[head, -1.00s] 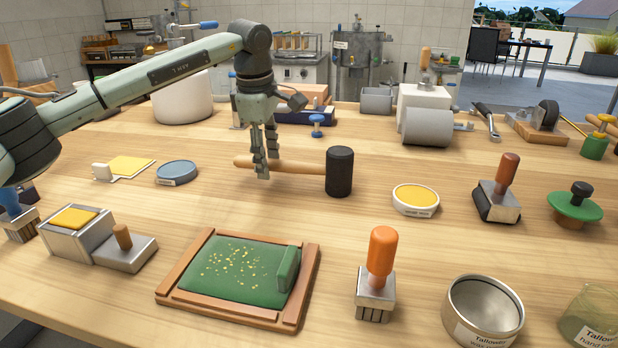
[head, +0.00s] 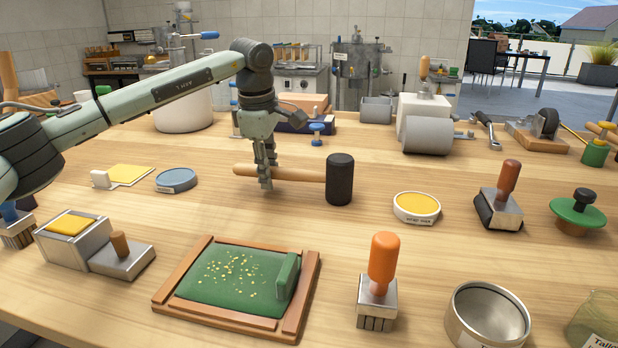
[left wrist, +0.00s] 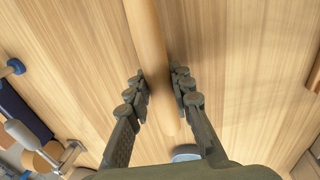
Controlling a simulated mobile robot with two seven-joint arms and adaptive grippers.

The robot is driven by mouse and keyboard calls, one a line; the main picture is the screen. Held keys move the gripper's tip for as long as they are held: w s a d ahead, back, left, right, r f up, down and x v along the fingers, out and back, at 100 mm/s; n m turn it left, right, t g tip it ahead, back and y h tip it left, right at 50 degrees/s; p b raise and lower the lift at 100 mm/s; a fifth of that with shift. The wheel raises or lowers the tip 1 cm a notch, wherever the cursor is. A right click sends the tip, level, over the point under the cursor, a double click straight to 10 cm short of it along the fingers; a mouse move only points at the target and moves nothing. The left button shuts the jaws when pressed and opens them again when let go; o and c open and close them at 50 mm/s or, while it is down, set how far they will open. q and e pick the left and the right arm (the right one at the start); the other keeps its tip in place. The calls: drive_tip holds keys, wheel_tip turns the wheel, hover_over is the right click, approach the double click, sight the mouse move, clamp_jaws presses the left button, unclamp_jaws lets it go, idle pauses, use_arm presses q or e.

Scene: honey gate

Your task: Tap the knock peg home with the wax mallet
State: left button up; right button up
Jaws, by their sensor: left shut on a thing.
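The wax mallet has a black cylindrical head (head: 339,179) and a pale wooden handle (head: 302,174). It lies roughly level at mid-table, its head to the right; I cannot tell whether it touches the table. My left gripper (head: 265,178) points down and is shut on the handle, left of the head. In the left wrist view the handle (left wrist: 150,45) runs between the two fingers (left wrist: 160,92). A short wooden peg (head: 119,243) stands upright in a low metal block (head: 130,262) at the front left; it may be the knock peg. My right gripper is not in view.
A green framed board (head: 232,282) lies in front of the mallet. A yellow-filled tin (head: 417,207) is to its right, a blue-grey disc (head: 176,180) to its left. An orange-handled brush (head: 383,265) stands at front. Bare table lies around the mallet.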

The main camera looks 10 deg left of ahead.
use_arm(q)
drive_tip(key=shift+r, duration=0.15)
clamp_jaws()
drive_tip(key=shift+r+p, duration=2.75)
drive_tip(key=shift+r, duration=0.7)
drive_tip(key=s+d+r, duration=0.4)
drive_tip(key=s+r, duration=0.8)
drive_tip(key=s, duration=0.2)
drive_tip(key=shift+s+d+p, duration=0.15)
drive_tip(key=shift+s+p, duration=0.1)
drive_tip(key=shift+p, duration=0.05)
